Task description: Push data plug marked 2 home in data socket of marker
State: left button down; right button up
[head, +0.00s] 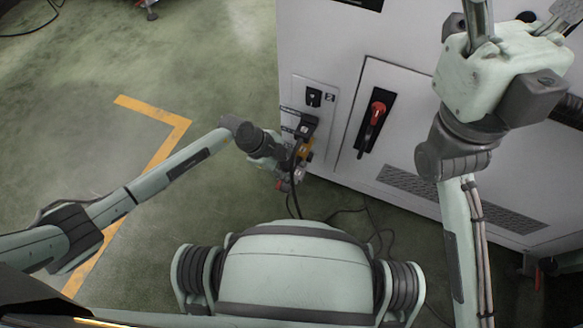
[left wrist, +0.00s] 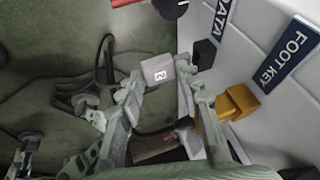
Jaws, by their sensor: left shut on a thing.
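A light grey data plug with a white tag marked 2 (left wrist: 160,72) sits between the fingertips of my left gripper (left wrist: 165,82) in the left wrist view. The gripper is shut on it. A black socket block (left wrist: 205,53) stands on the pale panel below a blue DATA label (left wrist: 218,14), just right of the plug. I cannot tell whether plug and socket touch. In the head view my left gripper (head: 287,172) is low at the cabinet's left edge, and the plug is hidden there. My right gripper (head: 480,22) is at the top right, its fingertips cut off.
A yellow block (left wrist: 238,102) is under the FOOT KEY label (left wrist: 286,52). The grey cabinet (head: 410,125) has a red-handled switch (head: 376,112) and a small black socket (head: 314,97) beside a 2 mark. Dark cables (head: 345,210) trail on the floor.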

pick_arm(q)
jog(key=shift+w+d, duration=0.2)
jog(key=shift+w, duration=0.4)
jog(key=shift+w+d, duration=0.2)
jog(key=shift+w, duration=0.35)
jog(key=c, duration=1)
grip_release()
jog(key=shift+o, duration=0.2)
jog(key=v, duration=1.2)
jog(key=shift+a, duration=0.1)
